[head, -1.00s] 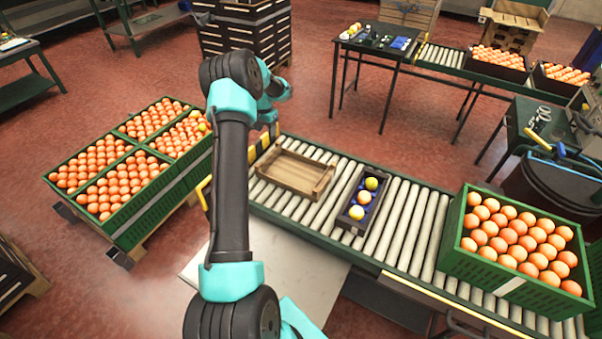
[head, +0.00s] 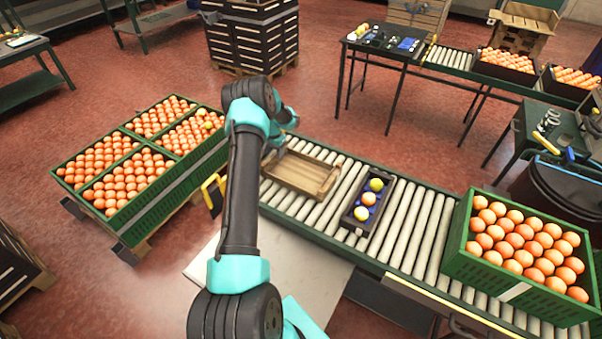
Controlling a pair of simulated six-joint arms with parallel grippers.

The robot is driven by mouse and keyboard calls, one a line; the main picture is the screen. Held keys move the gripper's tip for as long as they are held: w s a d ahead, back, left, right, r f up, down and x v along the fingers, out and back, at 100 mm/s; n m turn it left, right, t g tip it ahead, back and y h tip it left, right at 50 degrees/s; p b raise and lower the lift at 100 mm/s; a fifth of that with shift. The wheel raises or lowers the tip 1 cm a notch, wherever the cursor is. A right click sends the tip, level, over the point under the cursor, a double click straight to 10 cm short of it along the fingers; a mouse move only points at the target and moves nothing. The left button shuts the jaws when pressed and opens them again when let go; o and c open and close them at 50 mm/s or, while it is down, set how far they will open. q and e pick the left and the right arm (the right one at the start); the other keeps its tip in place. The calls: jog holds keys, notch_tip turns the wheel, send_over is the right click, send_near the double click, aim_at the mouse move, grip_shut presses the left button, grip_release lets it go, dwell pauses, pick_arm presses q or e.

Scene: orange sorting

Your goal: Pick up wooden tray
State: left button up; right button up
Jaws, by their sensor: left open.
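The wooden tray (head: 318,181) is empty and shallow, with slatted wooden sides. It lies flat on the roller conveyor, right of my left arm in the head view. My left gripper (head: 273,158) is at the tray's left end, partly hidden behind my own arm. Its jaws are open, and I cannot tell whether they touch the tray's rim. My right gripper does not show.
A small dark crate (head: 352,222) with a few fruits stands on the conveyor (head: 408,225), right of the tray. A green crate (head: 505,280) full of oranges stands farther right. Green crates of oranges (head: 160,192) stand on a pallet at left.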

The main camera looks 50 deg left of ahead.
aim_at(274, 155)
pick_arm(q)
jog(key=shift+f, duration=0.1)
jog(key=f, duration=0.5)
jog(key=shift+a, duration=0.2)
dwell(0.4)
grip_shut()
dwell(0.4)
